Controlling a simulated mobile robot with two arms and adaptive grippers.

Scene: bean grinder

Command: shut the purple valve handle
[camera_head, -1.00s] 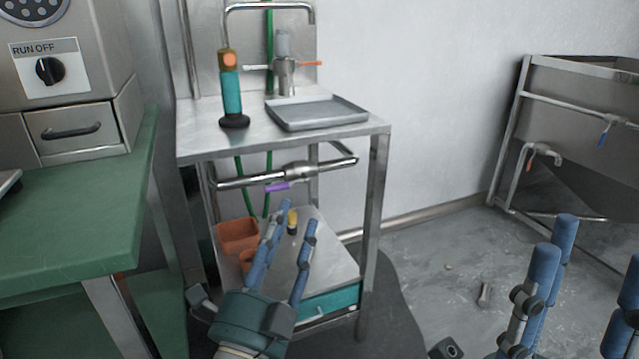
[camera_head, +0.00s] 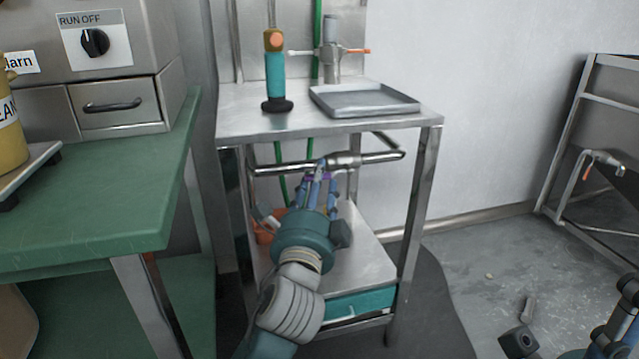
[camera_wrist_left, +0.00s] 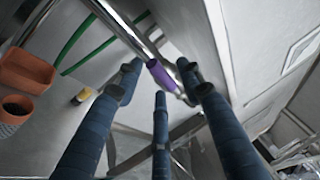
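The purple valve handle (camera_wrist_left: 161,76) sits at the metal pipe under the cart's top. In the head view only slivers of the handle (camera_head: 312,176) show behind my left fingers. My left gripper (camera_head: 319,183) is at the handle below the pipe valve (camera_head: 343,160). In the left wrist view its blue fingers are spread, with the handle between the two outer fingertips and beyond the middle one. I cannot tell whether any finger touches it. My right gripper (camera_head: 622,300) is partly in view at the lower right, mostly cut off.
A steel cart (camera_head: 250,122) carries a tray (camera_head: 362,101) and a teal tool (camera_head: 275,80). Orange pots (camera_wrist_left: 25,72) and a small yellow-and-black item (camera_wrist_left: 83,96) are on the lower shelf. A green table (camera_head: 100,200) stands left.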

